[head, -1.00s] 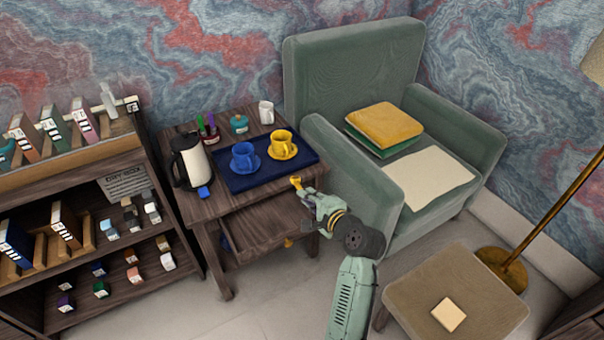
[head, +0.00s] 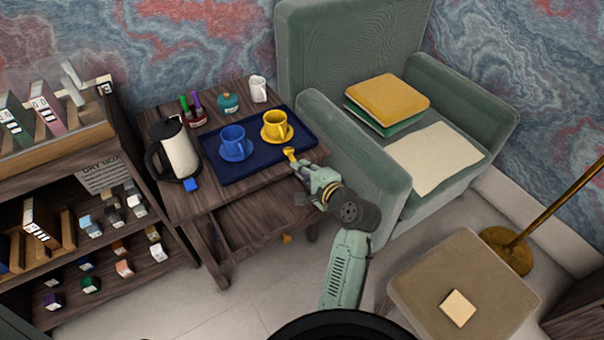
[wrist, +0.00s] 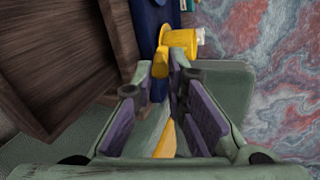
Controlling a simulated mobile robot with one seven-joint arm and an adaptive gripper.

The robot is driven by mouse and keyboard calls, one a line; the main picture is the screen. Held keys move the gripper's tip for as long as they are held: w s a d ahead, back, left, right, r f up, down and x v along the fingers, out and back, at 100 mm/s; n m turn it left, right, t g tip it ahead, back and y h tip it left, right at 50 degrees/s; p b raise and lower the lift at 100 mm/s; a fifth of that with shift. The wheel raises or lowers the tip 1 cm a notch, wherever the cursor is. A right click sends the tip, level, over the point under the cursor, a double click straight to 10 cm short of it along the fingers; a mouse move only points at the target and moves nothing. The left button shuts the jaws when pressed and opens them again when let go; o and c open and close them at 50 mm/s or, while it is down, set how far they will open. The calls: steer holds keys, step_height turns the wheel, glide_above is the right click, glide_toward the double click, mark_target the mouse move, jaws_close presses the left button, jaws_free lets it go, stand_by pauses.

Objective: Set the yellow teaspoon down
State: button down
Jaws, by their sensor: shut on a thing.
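My gripper (head: 301,165) is shut on the yellow teaspoon (head: 290,154), at the front right edge of the dark blue tray (head: 240,173). In the wrist view, the yellow teaspoon (wrist: 161,62) shows between the fingertips (wrist: 163,82); much of it is hidden. A yellow cup (head: 274,124) stands on a yellow saucer on the tray, just behind the spoon. A blue cup (head: 233,140) stands on a blue saucer to its left. I cannot tell whether the spoon touches the tray.
The tray lies on a wooden side table (head: 190,208). A kettle (head: 180,150) stands left, with a small blue block (head: 191,184) in front. A teal pot (head: 228,103) and white mug (head: 258,89) stand behind. The green armchair (head: 360,150) is close on the right.

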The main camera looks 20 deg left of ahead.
steer(key=shift+f+b, duration=0.3)
steer(key=shift+f, duration=0.6)
steer(key=c, duration=1.6)
jaws_free()
steer(key=shift+r, duration=0.1)
steer(key=b+v, duration=0.1)
steer(key=v, duration=1.1)
steer(key=shift+b, duration=0.3)
steer(key=shift+r, duration=0.2)
